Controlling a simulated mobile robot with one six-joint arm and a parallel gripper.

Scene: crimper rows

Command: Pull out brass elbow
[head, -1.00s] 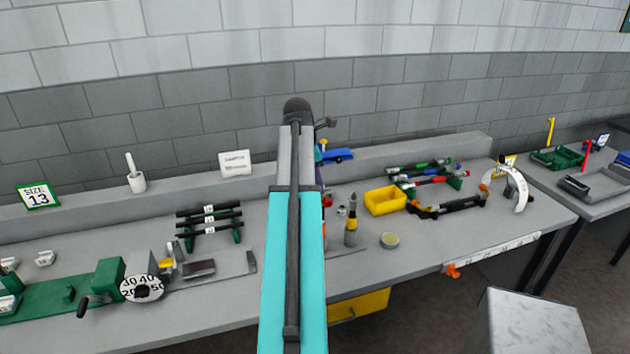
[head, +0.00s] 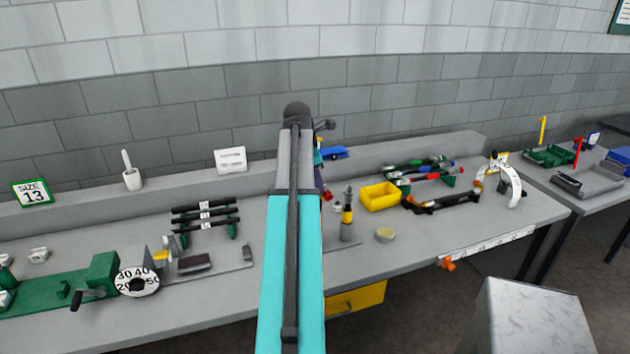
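I cannot pick out a brass elbow for certain in the head view. Copper-coloured curved ends (head: 408,201) show on a black bar at the right of the bench. A small yellowish piece (head: 162,256) shows by the green machine (head: 101,276) at the left, too small to identify. My turquoise and grey arm reaches up the middle of the view, ending in a dark joint. My gripper does not show, and the arm hides part of the bench behind it.
The grey bench (head: 240,290) runs across the view. A grey block (head: 530,312) stands at front right.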

